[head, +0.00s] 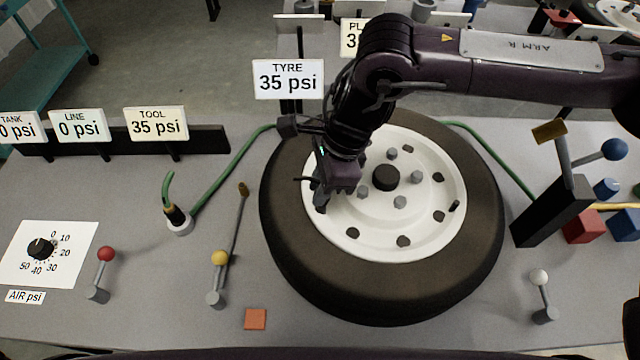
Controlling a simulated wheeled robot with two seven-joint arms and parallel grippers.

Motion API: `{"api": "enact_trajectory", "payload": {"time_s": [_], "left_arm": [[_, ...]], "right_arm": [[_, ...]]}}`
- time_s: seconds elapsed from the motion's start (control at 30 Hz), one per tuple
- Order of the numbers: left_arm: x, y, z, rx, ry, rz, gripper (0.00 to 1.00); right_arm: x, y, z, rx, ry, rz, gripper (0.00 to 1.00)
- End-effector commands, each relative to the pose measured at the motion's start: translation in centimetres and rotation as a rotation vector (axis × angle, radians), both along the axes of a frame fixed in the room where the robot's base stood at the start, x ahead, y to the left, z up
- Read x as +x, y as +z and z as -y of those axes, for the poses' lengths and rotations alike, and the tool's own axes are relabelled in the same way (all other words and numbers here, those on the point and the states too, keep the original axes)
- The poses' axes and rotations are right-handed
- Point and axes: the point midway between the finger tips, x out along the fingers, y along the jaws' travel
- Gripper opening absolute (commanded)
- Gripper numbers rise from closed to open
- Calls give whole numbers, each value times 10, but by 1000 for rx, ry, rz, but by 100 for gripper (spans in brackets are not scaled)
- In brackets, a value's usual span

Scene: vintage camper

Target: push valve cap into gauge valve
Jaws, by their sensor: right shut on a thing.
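My right gripper (321,200) points down over the left part of the white wheel rim (425,230), inside the black tyre (390,305). It is shut on a small dark thing, mostly hidden by the fingers, and I cannot tell whether this is the valve cap. A short dark stub (455,206) stands at the right side of the rim. I cannot make out a gauge valve for certain. My left gripper is not in view.
A TYRE 35 psi sign (288,79) stands behind the wheel. A green hose (232,168) ends at a fitting (179,219) on the left. Levers with red (106,254), yellow (219,258) and white knobs (539,277) stand in front. Blocks (584,226) sit at right.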

Motion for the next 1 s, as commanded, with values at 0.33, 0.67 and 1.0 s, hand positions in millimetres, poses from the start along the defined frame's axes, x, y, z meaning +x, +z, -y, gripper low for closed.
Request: {"api": "enact_trajectory", "payload": {"time_s": [0.33, 0.67, 1.0], "left_arm": [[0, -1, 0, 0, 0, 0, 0], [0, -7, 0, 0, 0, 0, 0], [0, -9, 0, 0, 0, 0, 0]], "right_arm": [[0, -1, 0, 0, 0, 0, 0], [0, -8, 0, 0, 0, 0, 0], [0, -9, 0, 0, 0, 0, 44]]}}
